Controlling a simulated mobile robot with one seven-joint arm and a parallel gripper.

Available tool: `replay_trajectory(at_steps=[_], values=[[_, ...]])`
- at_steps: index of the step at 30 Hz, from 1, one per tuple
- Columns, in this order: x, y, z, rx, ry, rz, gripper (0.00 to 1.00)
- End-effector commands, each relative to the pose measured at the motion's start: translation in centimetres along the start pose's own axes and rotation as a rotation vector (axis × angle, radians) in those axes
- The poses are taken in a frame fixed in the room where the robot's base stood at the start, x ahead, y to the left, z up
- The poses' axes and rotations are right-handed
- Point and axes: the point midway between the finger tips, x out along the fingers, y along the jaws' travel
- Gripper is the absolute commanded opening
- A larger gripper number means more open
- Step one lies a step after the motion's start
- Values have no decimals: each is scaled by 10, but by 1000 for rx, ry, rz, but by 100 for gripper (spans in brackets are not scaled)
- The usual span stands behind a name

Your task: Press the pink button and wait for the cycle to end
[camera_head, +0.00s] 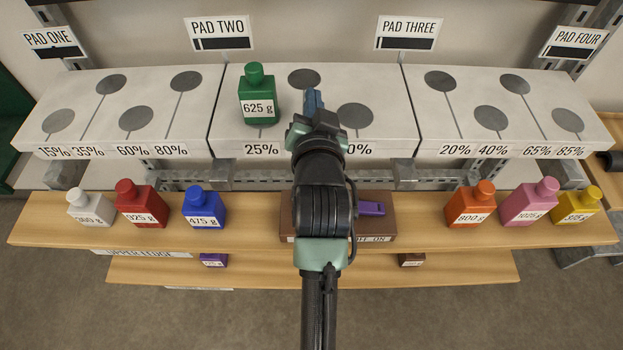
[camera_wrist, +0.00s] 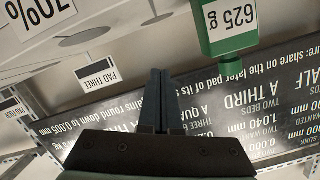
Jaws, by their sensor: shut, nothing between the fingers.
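No pink button shows in either view. The pink thing in the head view is a bottle (camera_head: 528,203), labelled 1025 g, standing on the wooden shelf at the right. A brown box (camera_head: 287,222) marked OFF ON, with a purple lever (camera_head: 371,208), sits mid-shelf, partly hidden behind my arm. My gripper (camera_head: 313,100) is over the PAD TWO block, just right of the green 625 g bottle (camera_head: 258,108). The wrist view shows its fingers (camera_wrist: 155,100) shut and empty, with the green bottle (camera_wrist: 230,38) apart from them.
White blocks (camera_head: 195,132) with grey discs line the back under pad signs. White, red and blue bottles (camera_head: 205,210) stand left on the shelf; orange (camera_head: 470,205) and yellow (camera_head: 577,208) ones stand right. A dark text board (camera_wrist: 270,125) shows in the wrist view. A lower shelf (camera_head: 160,270) runs below.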

Motion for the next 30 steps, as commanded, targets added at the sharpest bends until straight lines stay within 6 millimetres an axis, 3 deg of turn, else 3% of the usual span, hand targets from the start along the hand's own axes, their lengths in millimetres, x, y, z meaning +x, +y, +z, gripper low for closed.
replay_trajectory(at_steps=[1,14,30], values=[[-4,-4,-10,13,-27,11,0],[-27,1,6,130,-229,107,0],[-90,4,27,274,-463,249,0]])
